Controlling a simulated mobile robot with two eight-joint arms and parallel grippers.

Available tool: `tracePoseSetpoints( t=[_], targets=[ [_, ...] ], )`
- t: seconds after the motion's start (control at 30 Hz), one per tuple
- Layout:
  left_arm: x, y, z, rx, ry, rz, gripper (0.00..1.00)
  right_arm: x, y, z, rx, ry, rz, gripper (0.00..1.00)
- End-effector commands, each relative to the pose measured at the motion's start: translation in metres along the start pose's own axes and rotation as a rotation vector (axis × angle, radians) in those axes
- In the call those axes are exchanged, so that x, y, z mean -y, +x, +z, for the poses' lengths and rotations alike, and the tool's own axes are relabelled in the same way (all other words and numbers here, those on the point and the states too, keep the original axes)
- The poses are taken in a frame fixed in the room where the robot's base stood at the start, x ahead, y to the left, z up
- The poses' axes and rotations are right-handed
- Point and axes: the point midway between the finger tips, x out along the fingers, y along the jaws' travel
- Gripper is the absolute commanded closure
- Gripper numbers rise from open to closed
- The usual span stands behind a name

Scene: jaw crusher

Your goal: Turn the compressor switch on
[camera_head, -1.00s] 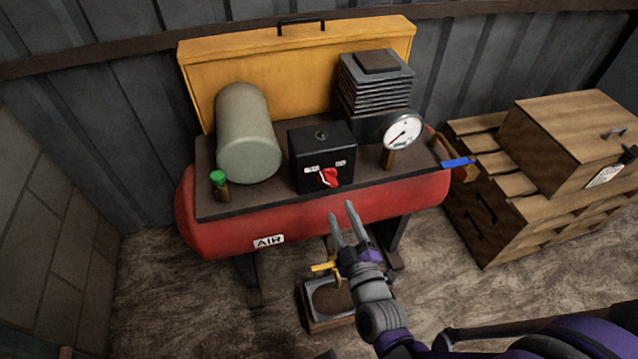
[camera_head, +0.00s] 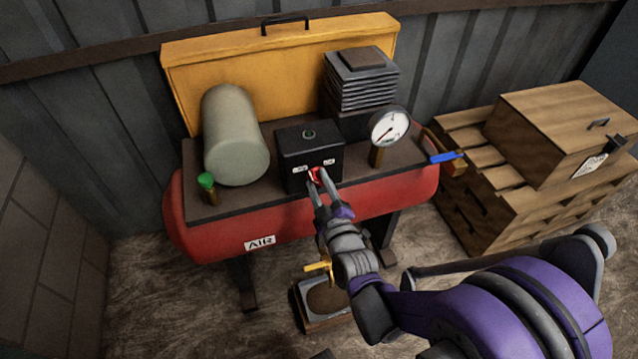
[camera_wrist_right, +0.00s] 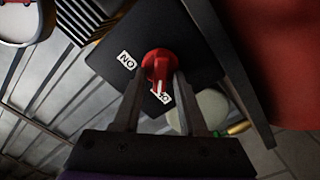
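The compressor switch is a red rotary knob (camera_head: 316,176) on the front of a black box (camera_head: 297,152) on top of the red air tank. The right wrist view shows the knob (camera_wrist_right: 158,63) with a white mark pointing down towards a partly hidden label that seems to read OFF. The ON label (camera_wrist_right: 126,60) is up and to the left of it. My right gripper (camera_head: 319,186) is open. Its fingertips (camera_wrist_right: 159,76) are at the knob, one on each side of its lower part; I cannot tell whether they touch it. My left gripper is not in view.
A pressure gauge (camera_head: 390,126) and a blue-handled valve (camera_head: 446,158) are right of the box. A grey cylinder (camera_head: 235,135) and a green-capped fitting (camera_head: 206,181) are left. A yellow-handled drain valve (camera_head: 318,267) sits below the red tank (camera_head: 205,231). Pallets with a wooden crate (camera_head: 557,125) stand right.

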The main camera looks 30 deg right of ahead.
Motion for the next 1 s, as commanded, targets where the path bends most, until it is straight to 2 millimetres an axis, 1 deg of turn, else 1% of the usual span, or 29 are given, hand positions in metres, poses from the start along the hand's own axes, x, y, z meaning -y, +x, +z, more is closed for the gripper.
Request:
tracePoseSetpoints(
  t=[0.03,0.2,0.67,0.87,1.0],
  targets=[
    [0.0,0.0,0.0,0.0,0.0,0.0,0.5,0.0,-0.0001,0.0,0.0,0.0,0.0,0.7],
    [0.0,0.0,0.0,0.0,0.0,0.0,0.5,0.0,-0.0002,0.0,0.0,0.0,0.0,1.0],
    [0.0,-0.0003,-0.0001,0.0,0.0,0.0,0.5,-0.0002,-0.0003,-0.0001,0.0,0.027,0.0,1.0],
    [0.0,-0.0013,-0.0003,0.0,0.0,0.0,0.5,-0.0009,-0.0003,-0.0001,0.0,0.119,0.0,1.0],
    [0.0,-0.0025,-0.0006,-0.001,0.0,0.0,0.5,-0.0016,-0.0003,0.0,0.0,0.226,0.0,1.0]
  ],
)
